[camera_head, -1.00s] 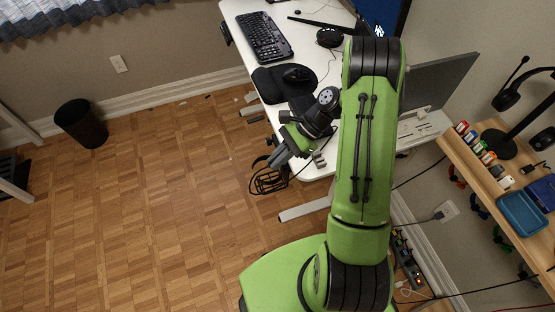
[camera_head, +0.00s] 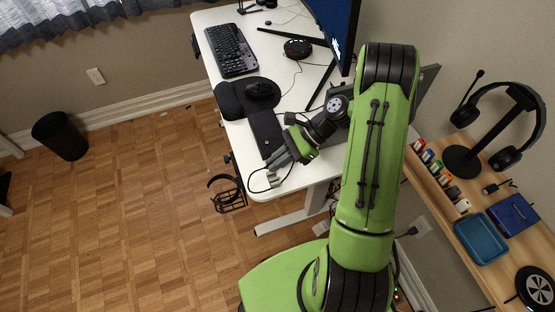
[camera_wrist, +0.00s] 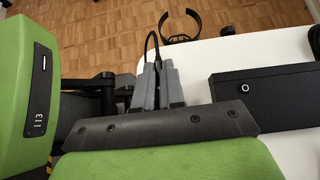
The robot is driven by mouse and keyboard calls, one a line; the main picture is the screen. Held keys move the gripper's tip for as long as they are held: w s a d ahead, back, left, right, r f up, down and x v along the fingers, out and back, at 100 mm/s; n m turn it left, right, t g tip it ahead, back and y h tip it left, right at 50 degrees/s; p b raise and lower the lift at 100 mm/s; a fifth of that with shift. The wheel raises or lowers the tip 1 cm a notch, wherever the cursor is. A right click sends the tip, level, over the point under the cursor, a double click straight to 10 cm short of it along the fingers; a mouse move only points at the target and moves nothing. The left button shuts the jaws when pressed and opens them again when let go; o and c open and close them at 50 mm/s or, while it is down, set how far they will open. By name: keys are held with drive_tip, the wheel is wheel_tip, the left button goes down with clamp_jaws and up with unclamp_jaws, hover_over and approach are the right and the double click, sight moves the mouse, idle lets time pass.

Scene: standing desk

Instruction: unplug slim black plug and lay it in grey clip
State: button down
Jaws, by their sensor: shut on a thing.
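My gripper (camera_head: 277,161) is over the front corner of the white desk, its grey fingers pointing down toward the desk's edge. In the wrist view the fingers (camera_wrist: 158,88) are closed together, with a thin black cable (camera_wrist: 150,40) rising from between them. The slim black plug is mostly hidden between the fingers. The cable also loops beside the desk edge in the head view (camera_head: 251,182). A small grey piece, which looks like the grey clip (camera_head: 272,181), sits at the desk edge just beside the fingertips. I cannot tell whether the plug touches it.
A black box with a round button (camera_head: 266,133) lies on the white desk (camera_head: 310,176) beside my gripper. A black hook holder (camera_head: 228,192) hangs off the desk's edge. A mouse (camera_head: 262,88) and keyboard (camera_head: 231,50) are farther back. A wooden shelf (camera_head: 440,185) is at right.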

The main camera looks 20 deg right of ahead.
sight(275, 177)
drive_tip(key=shift+a+r+p, duration=0.1)
drive_tip(key=shift+r+p, duration=0.1)
drive_tip(key=shift+p, duration=0.35)
drive_tip(key=shift+f+b, duration=0.85)
drive_tip(key=shift+f, duration=1.35)
drive_tip(key=shift+s+d+f+b, duration=0.15)
drive_tip(key=shift+s+f+b, duration=0.05)
drive_tip(key=shift+f, duration=0.25)
drive_tip(key=shift+s+d+f+b, duration=0.1)
drive_tip(key=shift+s+f+b, duration=0.1)
drive_tip(key=shift+f, duration=0.2)
drive_tip(key=c, duration=1.2)
unclamp_jaws()
drive_tip(key=shift+o, duration=0.2)
drive_tip(key=r+p, duration=0.1)
drive_tip(key=r, duration=0.3)
drive_tip(key=r+p, duration=0.1)
drive_tip(key=r, duration=0.3)
drive_tip(key=r+p, duration=0.2)
drive_tip(key=r, duration=0.1)
drive_tip(key=shift+w+a+r, duration=0.3)
drive_tip(key=shift+w+r, duration=0.05)
drive_tip(key=shift+r, duration=0.05)
drive_tip(key=shift+n, duration=0.3)
